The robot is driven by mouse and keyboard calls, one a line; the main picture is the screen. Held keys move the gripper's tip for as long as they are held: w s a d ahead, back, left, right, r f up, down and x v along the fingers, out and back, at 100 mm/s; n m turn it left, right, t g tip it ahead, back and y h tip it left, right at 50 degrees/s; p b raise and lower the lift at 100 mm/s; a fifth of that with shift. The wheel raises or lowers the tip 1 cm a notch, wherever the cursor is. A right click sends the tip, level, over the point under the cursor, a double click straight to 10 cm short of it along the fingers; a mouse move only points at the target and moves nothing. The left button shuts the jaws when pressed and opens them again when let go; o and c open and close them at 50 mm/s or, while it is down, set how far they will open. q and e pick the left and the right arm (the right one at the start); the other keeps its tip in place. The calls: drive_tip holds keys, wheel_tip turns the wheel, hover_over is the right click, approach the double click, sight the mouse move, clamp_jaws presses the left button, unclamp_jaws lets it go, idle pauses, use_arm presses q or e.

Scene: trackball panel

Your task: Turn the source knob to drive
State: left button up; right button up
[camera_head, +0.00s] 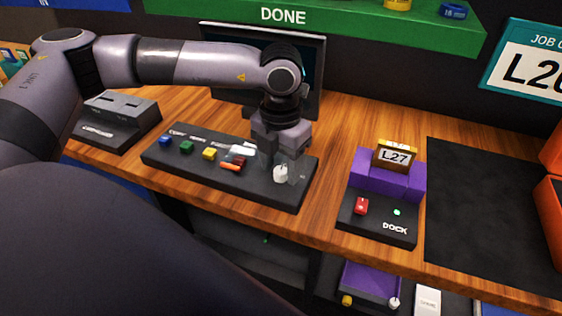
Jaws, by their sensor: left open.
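The dark control panel (190,168) lies on the wooden bench. It has a blue button (166,141), a green button (187,147) and a yellow button (209,154) in a row, then an orange piece (231,166) beside a white piece. A small white knob-like piece (281,173) sits near the panel's right end. Its labels are too small to read, so I cannot tell which control is the source knob or where it points. My left gripper (280,160) points down over the right part of the panel, open, its fingers close around or just above the white knob-like piece.
A dock (378,228) with a purple holder, red switch and green light stands to the right, holding a cartridge (395,155) marked L27. A grey slotted block (120,118) stands left. A monitor (315,75) rises behind my arm. A dark mat (490,200) is bare.

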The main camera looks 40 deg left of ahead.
use_arm(q)
drive_tip(key=shift+f, duration=0.1)
clamp_jaws()
